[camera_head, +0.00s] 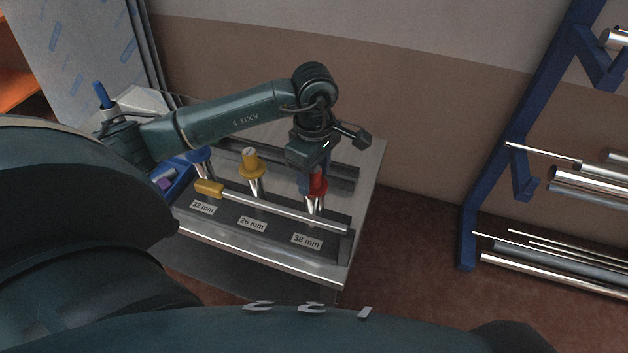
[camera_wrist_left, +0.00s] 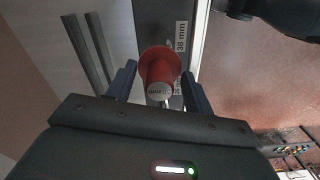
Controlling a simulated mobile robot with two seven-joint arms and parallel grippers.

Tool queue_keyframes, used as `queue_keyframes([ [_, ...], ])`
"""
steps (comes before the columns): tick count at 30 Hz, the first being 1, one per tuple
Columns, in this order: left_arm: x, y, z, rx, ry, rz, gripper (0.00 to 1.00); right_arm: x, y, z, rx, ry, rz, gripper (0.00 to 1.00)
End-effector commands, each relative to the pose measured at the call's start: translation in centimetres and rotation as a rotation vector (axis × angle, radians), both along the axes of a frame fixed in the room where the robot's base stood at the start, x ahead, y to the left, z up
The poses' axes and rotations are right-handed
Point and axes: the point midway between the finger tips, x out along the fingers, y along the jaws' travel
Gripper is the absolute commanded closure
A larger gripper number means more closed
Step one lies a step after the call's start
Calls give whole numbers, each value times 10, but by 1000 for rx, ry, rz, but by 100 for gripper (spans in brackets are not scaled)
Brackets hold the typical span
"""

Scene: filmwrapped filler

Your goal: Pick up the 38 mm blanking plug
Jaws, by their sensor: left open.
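The red plug (camera_head: 319,185) stands upright in the rack behind the "38 mm" label (camera_head: 307,241), partly hidden by my gripper in the head view. In the left wrist view the red plug (camera_wrist_left: 158,68) shows between the two fingers, with its pale round end toward the camera. My left gripper (camera_wrist_left: 158,80) is open around it, a finger on each side and a visible gap on at least the left. In the head view my left gripper (camera_head: 311,184) points down at the plug. My right gripper does not show.
A blue bin (camera_head: 178,186) is at the left. A blue pipe rack (camera_head: 479,195) stands right.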

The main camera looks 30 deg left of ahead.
Motion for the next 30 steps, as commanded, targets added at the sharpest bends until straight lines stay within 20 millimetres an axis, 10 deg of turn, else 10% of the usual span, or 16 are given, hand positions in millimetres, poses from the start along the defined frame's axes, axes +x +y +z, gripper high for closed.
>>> queue_keyframes([
  [19, 0, 0, 1, -1, 0, 1, 96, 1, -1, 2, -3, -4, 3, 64],
  [30, 2, 0, 15, -1, -6, 2, 96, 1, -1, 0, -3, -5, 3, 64],
])
